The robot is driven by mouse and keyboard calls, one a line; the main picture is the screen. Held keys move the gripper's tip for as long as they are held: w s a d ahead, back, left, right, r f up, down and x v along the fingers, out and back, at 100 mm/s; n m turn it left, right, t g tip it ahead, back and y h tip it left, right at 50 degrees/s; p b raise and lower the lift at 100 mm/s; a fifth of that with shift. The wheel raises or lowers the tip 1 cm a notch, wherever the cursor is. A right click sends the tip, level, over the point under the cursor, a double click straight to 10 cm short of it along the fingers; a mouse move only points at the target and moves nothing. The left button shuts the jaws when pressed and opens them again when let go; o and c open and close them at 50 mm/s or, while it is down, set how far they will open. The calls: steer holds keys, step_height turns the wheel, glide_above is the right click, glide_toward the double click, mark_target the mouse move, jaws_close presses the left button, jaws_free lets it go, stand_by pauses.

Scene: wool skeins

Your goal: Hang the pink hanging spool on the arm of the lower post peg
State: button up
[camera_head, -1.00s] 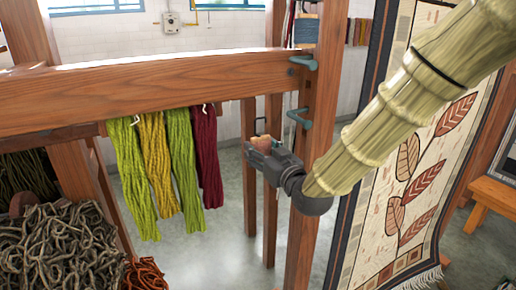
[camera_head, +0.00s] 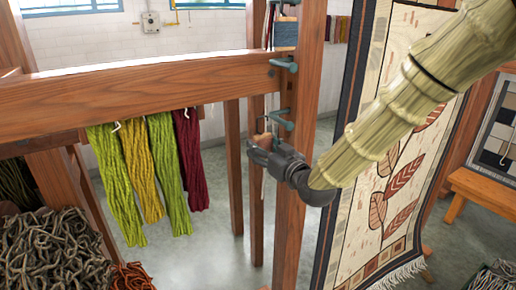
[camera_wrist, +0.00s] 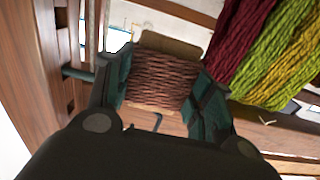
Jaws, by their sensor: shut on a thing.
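My gripper (camera_head: 262,148) is shut on the pink hanging spool (camera_wrist: 160,82). In the wrist view the spool's brownish-pink winding sits between the two jaws, with a pale wooden end beyond it and a dark hook-like wire by its near end. In the head view only a small bit of the spool (camera_head: 262,137) shows above the gripper. The lower post peg (camera_head: 281,119) is a teal arm on the wooden post, just above and right of the gripper. A teal rod (camera_wrist: 77,73) also shows left of the jaws in the wrist view. I cannot tell whether spool and peg touch.
The upper peg (camera_head: 284,64) is above, with a blue spool (camera_head: 285,33) near it. The wooden post (camera_head: 290,225) and crossbeam (camera_head: 140,90) stand close to my gripper. Green, yellow and dark red skeins (camera_head: 190,160) hang left. A woven rug (camera_head: 350,240) hangs right.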

steer(key=w+d+f, duration=0.1)
steer(key=w+d, duration=0.3)
steer(key=d, duration=0.1)
steer(key=shift+d+p, duration=0.2)
steer(key=shift+p, duration=0.25)
stand_by(0.5)
steer(key=shift+f, duration=0.1)
steer(key=o, duration=1.1)
steer(key=shift+s+d, duration=0.1)
